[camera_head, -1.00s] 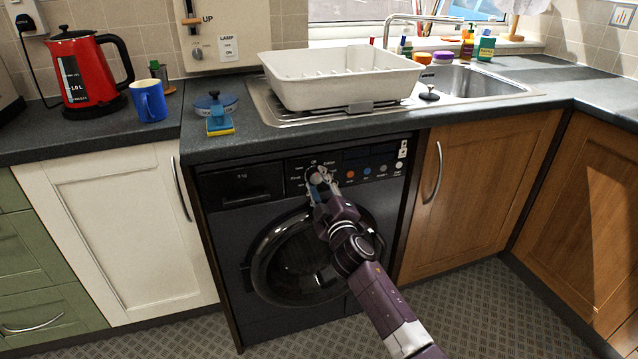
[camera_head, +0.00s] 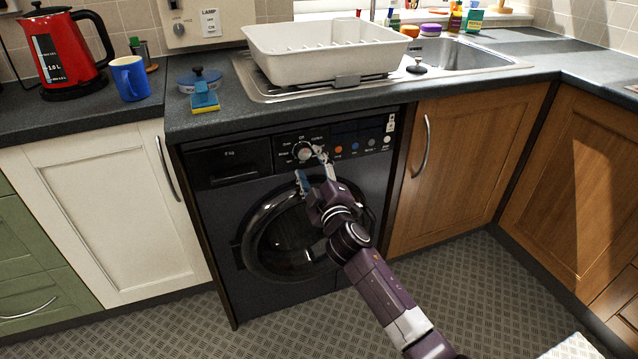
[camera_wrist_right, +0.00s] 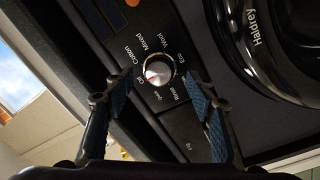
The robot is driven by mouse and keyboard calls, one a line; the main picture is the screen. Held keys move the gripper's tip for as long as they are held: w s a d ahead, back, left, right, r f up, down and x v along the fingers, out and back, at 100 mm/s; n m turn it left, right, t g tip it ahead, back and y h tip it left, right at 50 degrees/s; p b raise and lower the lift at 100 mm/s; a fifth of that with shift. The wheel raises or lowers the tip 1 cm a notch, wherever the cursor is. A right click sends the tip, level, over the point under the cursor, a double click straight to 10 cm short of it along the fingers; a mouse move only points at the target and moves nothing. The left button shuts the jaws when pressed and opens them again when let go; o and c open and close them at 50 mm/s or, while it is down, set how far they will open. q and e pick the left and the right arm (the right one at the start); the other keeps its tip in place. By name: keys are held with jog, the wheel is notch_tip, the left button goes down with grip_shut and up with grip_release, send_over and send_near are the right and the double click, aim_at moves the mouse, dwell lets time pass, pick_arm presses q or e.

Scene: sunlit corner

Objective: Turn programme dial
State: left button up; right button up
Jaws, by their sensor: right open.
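The programme dial (camera_head: 303,152) is a round silver knob on the black washing machine's (camera_head: 225,215) front panel. My right gripper (camera_head: 312,167) is open in front of the dial, its fingers spread apart. In the right wrist view the dial (camera_wrist_right: 158,71) sits beyond and between the open blue-padded fingertips (camera_wrist_right: 158,90), with visible gaps on both sides. A red mark on the knob appears to point towards the "Off" label. Labels such as Cotton, Mixed, Wool and Eco ring the knob. My left gripper is in neither view.
Several small buttons (camera_head: 355,147) sit right of the dial. The round door (camera_head: 290,245) is below. A wooden cupboard (camera_head: 465,165) stands right.

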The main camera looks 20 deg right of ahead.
jog(key=s, duration=0.8)
jog(key=shift+s+f, duration=0.25)
jog(key=shift+s, duration=0.1)
jog(key=shift+a, duration=0.1)
